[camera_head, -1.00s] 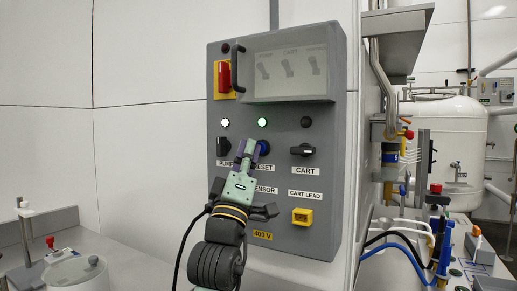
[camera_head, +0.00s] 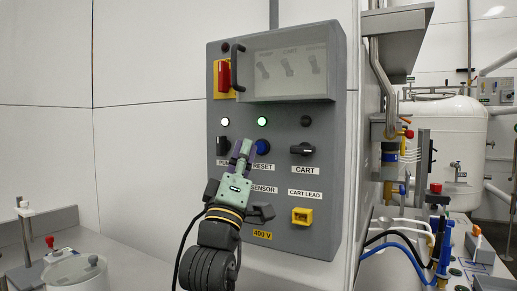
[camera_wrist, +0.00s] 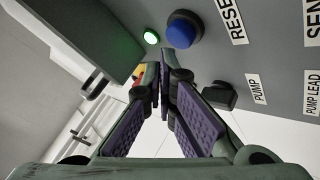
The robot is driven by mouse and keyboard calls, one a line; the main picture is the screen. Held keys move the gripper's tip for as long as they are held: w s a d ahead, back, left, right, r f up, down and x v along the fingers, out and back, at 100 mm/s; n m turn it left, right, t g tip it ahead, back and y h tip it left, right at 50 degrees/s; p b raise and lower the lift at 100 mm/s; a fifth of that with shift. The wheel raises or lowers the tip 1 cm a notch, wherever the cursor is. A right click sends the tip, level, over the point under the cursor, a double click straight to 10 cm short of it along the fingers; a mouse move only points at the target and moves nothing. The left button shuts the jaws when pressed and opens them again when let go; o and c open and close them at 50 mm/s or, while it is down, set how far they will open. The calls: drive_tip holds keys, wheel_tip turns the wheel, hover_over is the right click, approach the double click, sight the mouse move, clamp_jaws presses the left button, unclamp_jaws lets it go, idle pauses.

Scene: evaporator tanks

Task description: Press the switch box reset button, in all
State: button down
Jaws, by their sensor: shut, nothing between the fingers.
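The grey switch box (camera_head: 225,180) is fixed to the wall. Its blue round reset button (camera_head: 263,147) sits above the RESET label, under a lit green lamp (camera_head: 263,122). In the wrist view the blue button (camera_wrist: 182,31) shows beside the green lamp (camera_wrist: 151,37), beyond my fingertips. My gripper (camera_head: 243,150) is in front of the box, just left of the button in the head view. Its fingers are shut and empty, and in the wrist view (camera_wrist: 163,88) their tips are apart from the button. Whether the button is pushed in cannot be told.
A black pump knob (camera_head: 223,146) is left of the button and a black cart knob (camera_head: 302,149) right of it. A red switch (camera_head: 224,76) and a black handle (camera_head: 237,67) are above. A yellow connector (camera_head: 302,216) is below. Cables and a bench stand at right.

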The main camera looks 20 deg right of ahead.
drive_tip(key=s+a, duration=0.1)
drive_tip(key=a, duration=0.1)
drive_tip(key=s+a, duration=0.2)
idle(0.4)
idle(0.6)
